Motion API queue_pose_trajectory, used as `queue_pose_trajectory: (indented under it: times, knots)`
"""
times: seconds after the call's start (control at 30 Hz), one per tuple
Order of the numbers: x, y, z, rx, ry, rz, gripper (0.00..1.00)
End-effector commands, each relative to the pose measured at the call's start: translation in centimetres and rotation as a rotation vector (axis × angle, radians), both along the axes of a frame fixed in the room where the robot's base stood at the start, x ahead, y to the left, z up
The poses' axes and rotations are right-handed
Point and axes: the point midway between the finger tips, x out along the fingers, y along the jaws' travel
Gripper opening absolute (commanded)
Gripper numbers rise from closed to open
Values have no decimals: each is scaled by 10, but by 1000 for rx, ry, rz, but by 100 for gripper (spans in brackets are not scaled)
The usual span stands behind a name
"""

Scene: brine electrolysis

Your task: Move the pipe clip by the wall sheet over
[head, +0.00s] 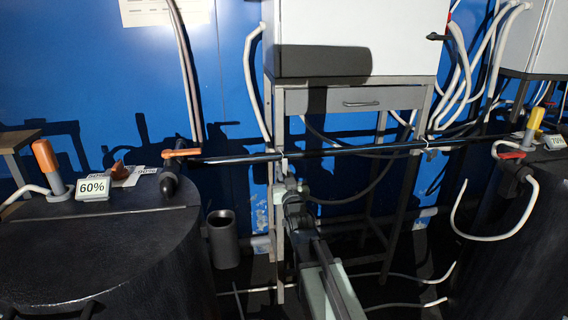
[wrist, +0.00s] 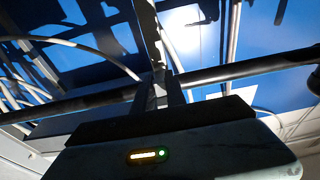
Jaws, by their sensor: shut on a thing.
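A dark pipe (head: 350,151) runs across the head view between the two black tanks. A small pale pipe clip (head: 281,155) sits on it, left of the middle, on the side of the wall sheet (head: 165,12). My gripper (head: 283,176) reaches up from below and is shut on this clip, which its jaws largely hide. The wrist view shows the jaws (wrist: 160,78) closed right at the pipe (wrist: 245,68), with the small pale clip (wrist: 158,66) at their tips. A second pale clip (head: 428,146) sits further right on the pipe.
A grey table (head: 385,97) with a white box (head: 350,40) stands behind the pipe. The left tank (head: 120,245) carries a 60% sign (head: 93,187) and an orange-capped handle (head: 47,160). The right tank (head: 500,240) has white hoses near it. A dark cup (head: 222,240) stands left of my arm.

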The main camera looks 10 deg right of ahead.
Motion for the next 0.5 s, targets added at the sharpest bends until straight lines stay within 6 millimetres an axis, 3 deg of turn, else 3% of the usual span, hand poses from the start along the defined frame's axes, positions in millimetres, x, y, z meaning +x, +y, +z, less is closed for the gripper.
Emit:
queue_pose_trajectory:
  times: [0.03,0.5]
  knots:
    - [-1,0,17,1,38,0,0]
    - [0,0,33,-1,484,0,0]
